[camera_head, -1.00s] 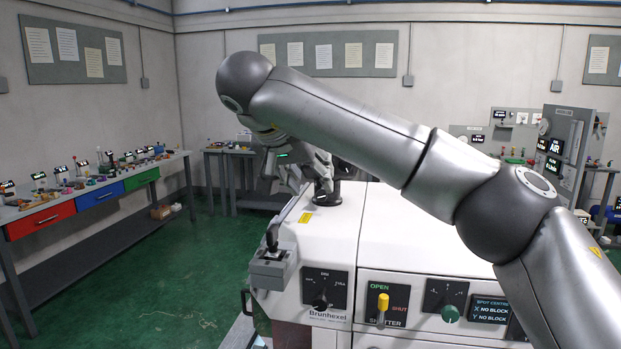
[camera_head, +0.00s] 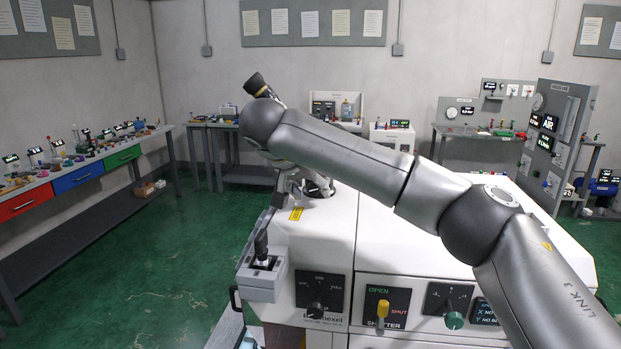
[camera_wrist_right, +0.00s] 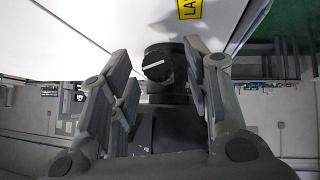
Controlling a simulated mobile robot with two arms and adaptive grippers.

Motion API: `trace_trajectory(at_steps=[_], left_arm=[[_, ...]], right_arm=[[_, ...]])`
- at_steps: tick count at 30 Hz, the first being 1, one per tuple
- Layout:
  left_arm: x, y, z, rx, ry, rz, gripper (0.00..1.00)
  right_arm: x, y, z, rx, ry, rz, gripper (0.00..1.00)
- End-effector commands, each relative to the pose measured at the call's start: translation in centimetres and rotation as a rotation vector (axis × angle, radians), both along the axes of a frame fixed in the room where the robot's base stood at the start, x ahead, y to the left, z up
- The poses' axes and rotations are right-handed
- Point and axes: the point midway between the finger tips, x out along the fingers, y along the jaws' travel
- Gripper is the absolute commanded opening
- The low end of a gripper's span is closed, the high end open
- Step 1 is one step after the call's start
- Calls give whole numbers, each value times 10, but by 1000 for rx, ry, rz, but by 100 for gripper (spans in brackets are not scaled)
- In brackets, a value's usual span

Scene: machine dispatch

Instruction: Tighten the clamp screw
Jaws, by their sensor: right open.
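A round dark knob with a white line (camera_wrist_right: 157,66), which looks like the clamp screw, sits on a black fitting in the right wrist view. It lies between the spread fingers of my right gripper (camera_wrist_right: 158,56), which is open. I cannot tell whether a finger touches it. In the head view my right gripper (camera_head: 296,182) is at the back left of the white machine (camera_head: 400,235), beside a dark fitting, and is partly hidden by my own arm. The screw cannot be made out there. My left gripper is not in view.
A workbench with coloured drawers (camera_head: 76,178) stands at the left. The green floor between them is clear.

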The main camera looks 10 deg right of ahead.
Motion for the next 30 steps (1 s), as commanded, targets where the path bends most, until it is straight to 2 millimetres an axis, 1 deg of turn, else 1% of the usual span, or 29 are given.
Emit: trace_trajectory(at_steps=[1,4,7,11,15,21,22,30], left_arm=[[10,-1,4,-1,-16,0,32],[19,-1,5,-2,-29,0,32],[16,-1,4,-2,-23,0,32],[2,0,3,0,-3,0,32],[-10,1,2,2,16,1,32],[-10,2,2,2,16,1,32],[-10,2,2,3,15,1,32],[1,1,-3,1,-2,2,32]], right_arm=[[2,-1,-1,0,1,0,45],[4,-3,-4,1,0,1,45],[4,-3,-5,1,0,1,45],[4,-3,-5,0,0,0,45],[4,-3,-5,0,0,0,28],[4,-3,-5,0,0,0,2],[4,-3,-5,0,0,0,0],[4,-4,-6,34,-17,-1,0]])
